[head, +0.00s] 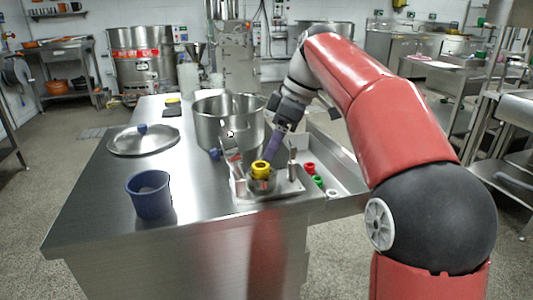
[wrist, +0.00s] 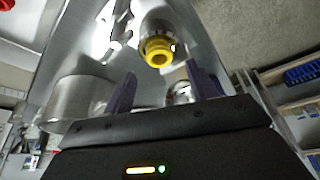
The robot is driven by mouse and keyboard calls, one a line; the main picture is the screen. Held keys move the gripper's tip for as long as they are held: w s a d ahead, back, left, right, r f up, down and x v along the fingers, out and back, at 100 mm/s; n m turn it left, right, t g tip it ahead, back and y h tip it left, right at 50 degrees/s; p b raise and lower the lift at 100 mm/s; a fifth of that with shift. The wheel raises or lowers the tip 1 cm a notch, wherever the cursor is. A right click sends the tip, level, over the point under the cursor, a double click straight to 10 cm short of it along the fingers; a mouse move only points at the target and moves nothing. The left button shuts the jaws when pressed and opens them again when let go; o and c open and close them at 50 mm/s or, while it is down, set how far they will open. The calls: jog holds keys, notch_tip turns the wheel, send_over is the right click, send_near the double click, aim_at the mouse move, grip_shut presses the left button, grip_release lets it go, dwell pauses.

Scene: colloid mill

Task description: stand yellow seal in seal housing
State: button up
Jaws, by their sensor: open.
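The yellow seal (head: 261,173) is a short ring sitting upright at the mouth of the metal seal housing (head: 262,186). In the wrist view the seal (wrist: 149,46) shows its round hole, with the housing's metal wall (wrist: 154,24) around or behind it. How deep it sits I cannot tell. My gripper (head: 271,156) has purple fingers and reaches down just above and behind the seal. In the wrist view my gripper (wrist: 160,70) is open, its fingers apart and empty, with the seal beyond the tips. Contact is not visible.
The housing stands in a metal tray (head: 292,188) with red and green rings (head: 309,168) to its right. A large steel pot (head: 225,125) stands behind. A blue cup (head: 150,196) and a lid (head: 143,141) are at left.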

jog(key=p+v, duration=0.1)
jog(key=v, duration=0.5)
jog(key=s+d+f+m+t+h, duration=0.1)
jog(key=s+d+f+m, duration=0.2)
jog(key=s+m, duration=0.3)
jog(key=s+d+f+m+t+h, duration=0.1)
jog(key=s+d+f+m+t, duration=0.15)
jog(key=s, duration=0.45)
jog(key=s+d+f+m+h, duration=0.1)
jog(key=s+d+f+m, duration=0.1)
jog(key=s+f, duration=0.4)
jog(key=s+d+f+m+t+h, duration=0.1)
jog(key=s+d+f+m, duration=0.2)
jog(key=s+f+m, duration=0.2)
notch_tip(320, 180, down, 4)
jog(key=shift+s+r, duration=0.1)
jog(key=shift+s, duration=0.6)
jog(key=shift+d, duration=0.15)
